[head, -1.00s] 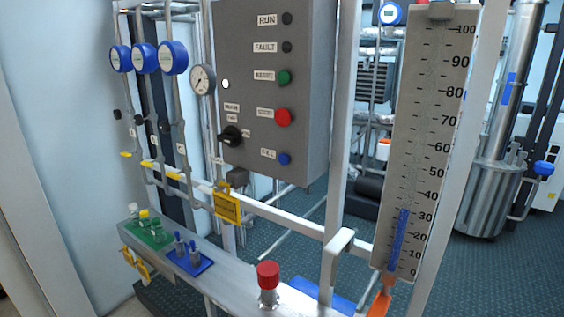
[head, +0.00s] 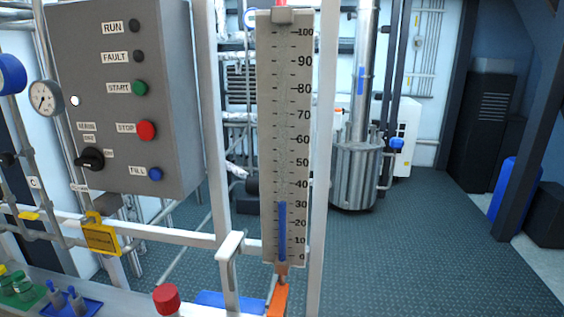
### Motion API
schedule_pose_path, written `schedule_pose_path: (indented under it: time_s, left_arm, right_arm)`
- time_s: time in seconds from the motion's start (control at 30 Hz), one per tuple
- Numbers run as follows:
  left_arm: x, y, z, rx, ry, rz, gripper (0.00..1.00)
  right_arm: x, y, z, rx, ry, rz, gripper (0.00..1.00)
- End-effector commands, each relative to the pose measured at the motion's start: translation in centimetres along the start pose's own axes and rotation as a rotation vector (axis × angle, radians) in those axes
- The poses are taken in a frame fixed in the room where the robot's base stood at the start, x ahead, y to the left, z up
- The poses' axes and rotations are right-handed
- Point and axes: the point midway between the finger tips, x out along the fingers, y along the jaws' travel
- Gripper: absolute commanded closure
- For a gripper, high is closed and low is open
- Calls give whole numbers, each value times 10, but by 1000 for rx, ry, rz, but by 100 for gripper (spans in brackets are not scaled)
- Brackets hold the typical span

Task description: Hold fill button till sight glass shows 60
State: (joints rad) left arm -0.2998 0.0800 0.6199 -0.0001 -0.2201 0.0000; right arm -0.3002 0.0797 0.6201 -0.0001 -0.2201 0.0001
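The blue fill button (head: 155,174) sits at the bottom of the grey control box (head: 185,95), beside its FILL label. Nothing touches it. The sight glass (head: 270,150) is a tall grey scale marked 0 to 100, right of the box. Its blue column (head: 282,232) stands at about 30. Neither of my grippers shows in the head view.
The box also has a green START button (head: 139,88), a red STOP button (head: 147,130) and a black selector knob (head: 92,158). A red-capped valve (head: 167,298) stands on the bench in front. White frame posts flank the sight glass. Open floor (head: 420,255) lies right.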

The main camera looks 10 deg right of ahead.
Motion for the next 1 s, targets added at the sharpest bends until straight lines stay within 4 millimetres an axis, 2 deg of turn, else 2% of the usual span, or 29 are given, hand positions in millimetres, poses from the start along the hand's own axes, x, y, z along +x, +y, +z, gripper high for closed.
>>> schedule_pose_path:
  time_s: [0.03, 0.2, 0.23, 1.0]
  left_arm:
    - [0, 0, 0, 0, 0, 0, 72]
    - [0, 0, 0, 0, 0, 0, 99]
    - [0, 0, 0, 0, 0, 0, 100]
    - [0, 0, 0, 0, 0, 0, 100]
  right_arm:
    - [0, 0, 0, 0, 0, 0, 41]
    - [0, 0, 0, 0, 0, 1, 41]
    - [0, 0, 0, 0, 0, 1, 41]
    - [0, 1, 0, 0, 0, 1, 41]
